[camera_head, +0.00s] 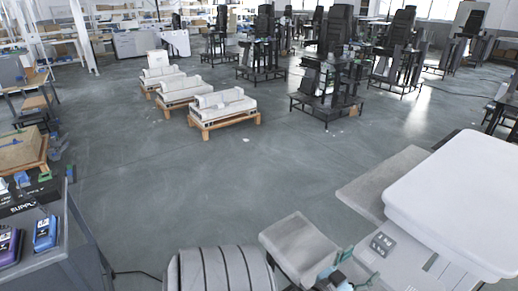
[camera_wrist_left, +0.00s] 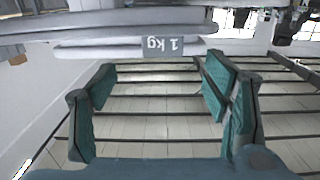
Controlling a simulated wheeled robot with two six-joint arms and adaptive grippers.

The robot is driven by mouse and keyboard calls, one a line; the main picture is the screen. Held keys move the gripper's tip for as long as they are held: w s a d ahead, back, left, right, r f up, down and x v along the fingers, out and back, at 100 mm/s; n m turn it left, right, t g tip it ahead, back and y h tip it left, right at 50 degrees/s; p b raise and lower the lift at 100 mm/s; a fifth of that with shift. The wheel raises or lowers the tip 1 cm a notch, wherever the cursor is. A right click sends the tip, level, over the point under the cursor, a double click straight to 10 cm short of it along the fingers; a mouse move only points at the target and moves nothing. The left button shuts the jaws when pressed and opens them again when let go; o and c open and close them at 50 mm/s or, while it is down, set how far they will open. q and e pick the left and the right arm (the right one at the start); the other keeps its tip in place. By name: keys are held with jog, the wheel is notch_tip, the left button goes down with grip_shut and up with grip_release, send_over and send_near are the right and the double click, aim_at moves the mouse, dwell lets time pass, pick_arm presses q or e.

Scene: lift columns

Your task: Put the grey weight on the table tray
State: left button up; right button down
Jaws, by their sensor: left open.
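The grey weight, a pale slab with a dark "1 kg" label (camera_wrist_left: 170,45), lies across the top of the left wrist view, its label upside down there. In the head view a small dark label (camera_head: 382,243) shows on a pale body at lower right, apparently the same weight. My left gripper (camera_wrist_left: 160,88) is open, its teal fingers spread wide with nothing between them, just short of the weight. Its teal parts also show beside the label in the head view (camera_head: 346,270). I cannot make out the table tray for certain. My right gripper is out of view.
A large white rounded block (camera_head: 460,195) stands at right beside a flat grey plate (camera_head: 365,185). A dark table with blue boxes (camera_head: 45,233) is at lower left. Pale machines on wooden pallets (camera_head: 222,108) and black lift columns (camera_head: 330,75) stand behind. The middle floor is clear.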

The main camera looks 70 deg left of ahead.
pick_arm(q)
jog(key=s+d+f+m+g+h, duration=0.1)
jog(key=s+d+f+g, duration=0.2)
jog(key=s+f, duration=0.55)
jog(key=s+d+f+m+g+h, duration=0.15)
jog(key=s+d+f+g, duration=0.35)
jog(key=f, duration=0.6)
jog(key=s+d+f+m+g+h, duration=0.1)
jog(key=s+f+g+h, duration=0.1)
jog(key=s+f, duration=0.65)
jog(key=s+d+f+g, duration=0.1)
jog(key=s+f+g, duration=0.1)
jog(key=s, duration=0.6)
jog(key=s+d+f+g, duration=0.2)
jog(key=s+f+g, duration=0.1)
jog(key=s, duration=0.4)
jog(key=shift+s+d+f+g, duration=0.25)
jog(key=shift+s+f+g, duration=0.1)
jog(key=shift+f, duration=0.55)
